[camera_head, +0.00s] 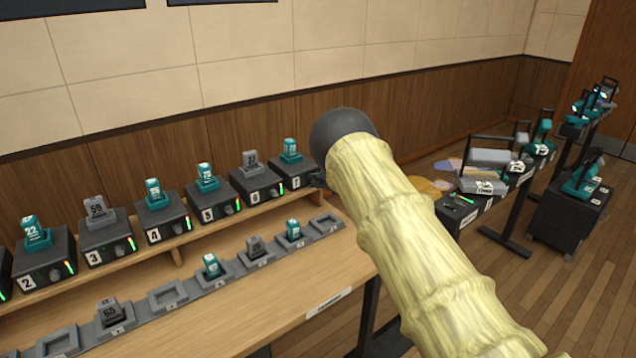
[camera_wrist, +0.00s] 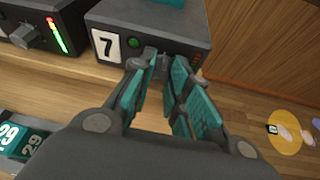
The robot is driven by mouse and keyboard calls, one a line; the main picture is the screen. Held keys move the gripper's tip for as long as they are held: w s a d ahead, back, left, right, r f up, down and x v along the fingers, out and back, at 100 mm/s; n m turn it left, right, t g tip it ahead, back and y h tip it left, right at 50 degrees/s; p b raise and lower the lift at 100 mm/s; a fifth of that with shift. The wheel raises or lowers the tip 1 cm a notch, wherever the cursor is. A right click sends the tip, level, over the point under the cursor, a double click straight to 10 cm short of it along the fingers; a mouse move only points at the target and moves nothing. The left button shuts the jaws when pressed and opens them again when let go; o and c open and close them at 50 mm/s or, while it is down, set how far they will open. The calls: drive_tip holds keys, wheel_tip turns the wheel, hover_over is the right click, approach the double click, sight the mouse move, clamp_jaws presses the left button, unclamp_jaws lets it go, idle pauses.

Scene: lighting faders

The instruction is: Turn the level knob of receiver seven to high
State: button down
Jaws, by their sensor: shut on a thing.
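Receiver seven (camera_head: 291,172) is a dark box with a white "7" label, at the right end of the raised shelf. A teal pack stands on top of it. In the wrist view its front (camera_wrist: 180,40) shows a green button and a level knob (camera_wrist: 163,62) right of the label. My gripper (camera_wrist: 162,76) has teal pads and is shut on the knob, whose pointer the fingers largely hide. A dim reddish level strip shows just right of the fingers. In the head view my arm hides most of the gripper.
Receiver six (camera_head: 255,187) stands close on the left, with more receivers beyond. Below, a row of grey docks (camera_head: 168,296) holds several packs on the wooden table. The wood-panelled wall is behind; open floor (camera_head: 560,285) lies to the right.

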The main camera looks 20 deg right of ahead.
drive_tip(key=m+y+b, duration=0.2)
drive_tip(key=m+b, duration=0.2)
drive_tip(key=m, duration=0.1)
drive_tip(key=m+t+y+b, duration=0.1)
drive_tip(key=m+y+b, duration=0.1)
drive_tip(key=m+b, duration=0.3)
drive_tip(key=d+f+m+t+y+b, duration=0.1)
drive_tip(key=m+y+b, duration=0.2)
drive_tip(key=m+b, duration=0.1)
drive_tip(key=shift+w+f+m+b, duration=0.15)
drive_tip(key=shift+m+b, duration=0.2)
drive_tip(key=shift+m, duration=0.35)
idle(0.5)
drive_tip(key=c, duration=1.3)
unclamp_jaws()
drive_tip(key=shift+v, duration=4)
